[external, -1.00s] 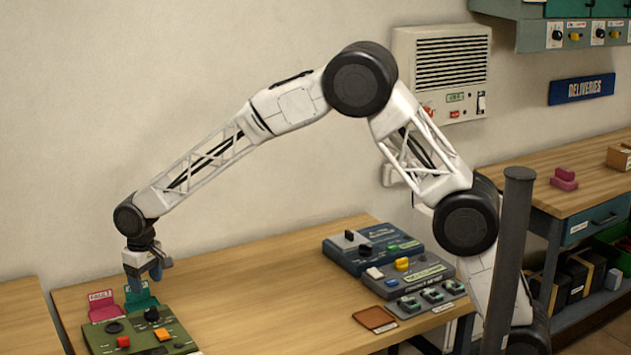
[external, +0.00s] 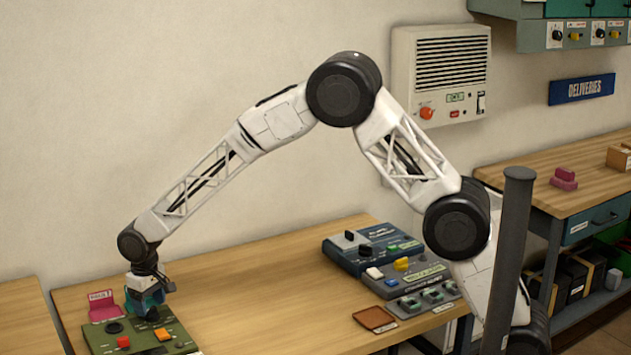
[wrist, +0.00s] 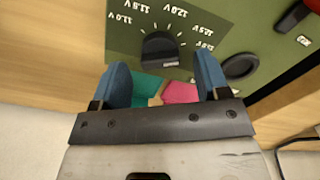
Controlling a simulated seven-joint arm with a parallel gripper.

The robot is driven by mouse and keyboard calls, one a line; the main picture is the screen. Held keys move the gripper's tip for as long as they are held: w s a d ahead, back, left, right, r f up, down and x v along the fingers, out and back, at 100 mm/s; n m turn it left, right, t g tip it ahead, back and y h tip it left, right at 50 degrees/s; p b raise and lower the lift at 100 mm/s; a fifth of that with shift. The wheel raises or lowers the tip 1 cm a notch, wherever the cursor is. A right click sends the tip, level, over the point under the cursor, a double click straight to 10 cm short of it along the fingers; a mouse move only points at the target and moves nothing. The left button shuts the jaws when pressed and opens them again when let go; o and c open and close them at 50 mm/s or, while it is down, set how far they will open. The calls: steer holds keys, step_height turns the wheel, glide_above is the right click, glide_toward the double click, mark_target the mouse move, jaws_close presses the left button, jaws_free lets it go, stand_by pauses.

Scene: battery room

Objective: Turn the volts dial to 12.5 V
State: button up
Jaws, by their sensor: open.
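The volts dial (wrist: 160,50) is a black knob on a green panel (wrist: 125,45). White ticks and labels from 11.0 V past 12.5 V arc around it in the wrist view. I cannot surely read where its pointer stands. My gripper (wrist: 161,62) is open, with one blue finger on each side of the dial's near edge; I cannot tell whether they touch it. In the external view my gripper (external: 150,303) is low over the back of the green panel (external: 178,338) and largely hides the dial.
A second round black knob (wrist: 240,66) sits beside the dial. An orange switch (external: 162,334) and a red switch (external: 123,342) are on the panel's front. A pink tag (external: 103,306) stands behind it.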

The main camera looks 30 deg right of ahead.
steer(key=shift+f, duration=0.6)
steer(key=shift+c, duration=0.2)
steer(key=c, duration=0.9)
steer(key=shift+n, duration=2.9)
steer(key=o, duration=0.9)
